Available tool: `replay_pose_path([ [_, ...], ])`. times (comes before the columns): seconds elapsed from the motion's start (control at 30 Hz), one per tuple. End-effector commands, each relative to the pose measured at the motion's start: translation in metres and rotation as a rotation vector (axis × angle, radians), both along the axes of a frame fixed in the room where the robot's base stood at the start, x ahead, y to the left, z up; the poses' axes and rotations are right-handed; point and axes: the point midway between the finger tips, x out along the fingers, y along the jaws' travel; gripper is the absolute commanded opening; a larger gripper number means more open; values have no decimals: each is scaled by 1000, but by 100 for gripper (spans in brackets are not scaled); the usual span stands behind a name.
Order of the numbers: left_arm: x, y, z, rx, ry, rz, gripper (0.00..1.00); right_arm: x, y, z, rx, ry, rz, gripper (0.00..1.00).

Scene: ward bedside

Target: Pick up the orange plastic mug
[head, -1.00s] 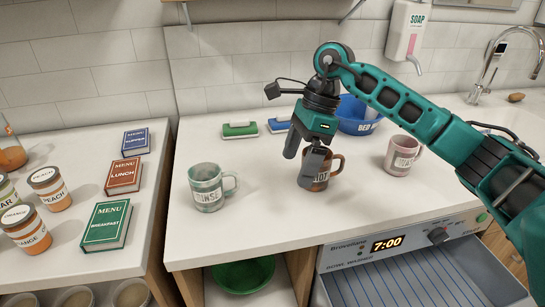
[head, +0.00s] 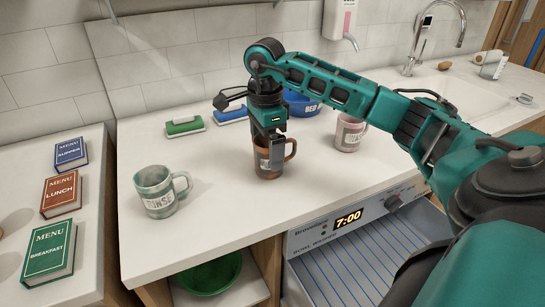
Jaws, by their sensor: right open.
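An orange-brown mug (head: 262,172) with a pale label stands upright on the white counter, its handle to the right. My right gripper (head: 268,156) points down at the mug, with its open fingers at the mug's upper part. The near finger covers part of the mug's front and label. The far finger is mostly hidden, so I cannot tell whether either finger touches the mug. My left gripper is out of view.
A green-grey mug (head: 156,200) stands to the left and a pink mug (head: 348,136) to the right. The counter's front edge (head: 215,250) is close.

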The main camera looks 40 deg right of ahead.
Motion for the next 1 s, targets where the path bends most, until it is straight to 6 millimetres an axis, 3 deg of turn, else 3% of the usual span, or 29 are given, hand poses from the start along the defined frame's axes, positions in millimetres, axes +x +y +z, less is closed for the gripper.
replay_pose_path([
  [0.2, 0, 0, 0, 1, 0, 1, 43, 0, 1, -33, 2, 3, 1, 100],
  [0.5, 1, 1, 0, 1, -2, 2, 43, 0, 1, -38, 1, 1, 1, 100],
  [1.0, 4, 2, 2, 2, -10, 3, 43, 0, 1, -38, 1, 1, 1, 53],
])
